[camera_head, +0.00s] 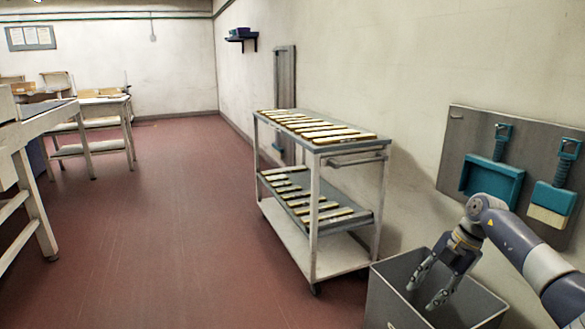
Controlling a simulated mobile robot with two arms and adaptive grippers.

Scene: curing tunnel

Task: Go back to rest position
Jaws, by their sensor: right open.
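My right gripper (431,287) hangs over the open grey bin (392,300) at the lower right, fingers pointing down and to the left. Its two fingers are apart and nothing shows between them. The fingertips overlap the bin's opening in the picture; how deep they reach cannot be told. My right arm comes in from the right edge. My left gripper is not in view.
A wheeled cart (318,150) with slats on two shelves stands left of the bin. A wall board (452,160) holds a teal dustpan (492,182) and a brush (551,204) near my arm. Tables stand at left. The red floor (180,220) between is clear.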

